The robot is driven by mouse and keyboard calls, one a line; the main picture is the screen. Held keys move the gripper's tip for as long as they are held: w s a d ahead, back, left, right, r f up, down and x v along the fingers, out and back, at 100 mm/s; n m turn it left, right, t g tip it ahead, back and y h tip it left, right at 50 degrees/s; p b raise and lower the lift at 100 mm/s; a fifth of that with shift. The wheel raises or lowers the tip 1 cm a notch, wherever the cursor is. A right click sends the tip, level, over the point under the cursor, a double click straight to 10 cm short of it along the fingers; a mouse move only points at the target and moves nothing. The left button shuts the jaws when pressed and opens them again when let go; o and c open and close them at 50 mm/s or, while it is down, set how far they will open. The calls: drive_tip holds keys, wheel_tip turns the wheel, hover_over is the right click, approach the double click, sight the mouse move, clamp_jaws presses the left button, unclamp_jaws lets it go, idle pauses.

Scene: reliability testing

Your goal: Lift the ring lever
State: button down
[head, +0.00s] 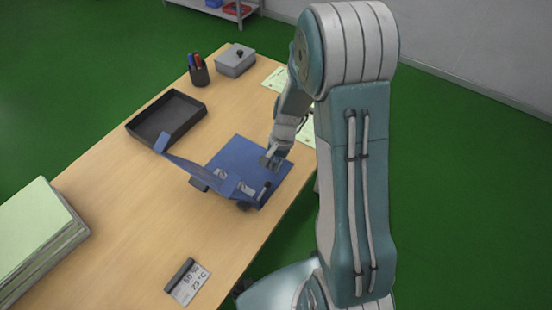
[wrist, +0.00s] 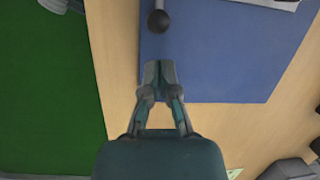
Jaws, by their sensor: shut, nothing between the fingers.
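A blue ring binder (head: 250,160) lies open on the wooden table, one cover flat and the other tilted up. Its ring lever (head: 264,189), with a dark ball end, is at the binder's near right side. The lever also shows at the top of the wrist view (wrist: 158,20), its ball just ahead of my fingertips with a small gap in the picture. My gripper (head: 269,161) is shut and empty over the flat blue cover; its closed fingertips also show in the wrist view (wrist: 159,66). The height gap between fingertips and lever is hard to tell.
A black tray (head: 141,129), a pen cup (head: 199,76) and a grey lidded box (head: 233,66) stand behind the binder.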

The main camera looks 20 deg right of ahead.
sight(272, 182)
drive_tip(key=x, duration=0.5)
drive_tip(key=shift+s+a+r+t+h, duration=0.15)
drive_tip(key=shift+a+r+t+h, duration=0.1)
drive_tip(key=shift+r+t+h, duration=0.35)
idle(0.6)
drive_tip(key=shift+s+a+r, duration=0.1)
drive_tip(key=shift+r, duration=0.35)
drive_tip(key=shift+s+a+r, duration=0.2)
drive_tip(key=shift+a+r, duration=0.05)
drive_tip(key=shift+r, duration=0.2)
drive_tip(key=shift+s+a+r, duration=0.45)
drive_tip(key=shift+a+r, duration=0.15)
drive_tip(key=shift+r, duration=0.25)
drive_tip(key=shift+r, duration=0.7)
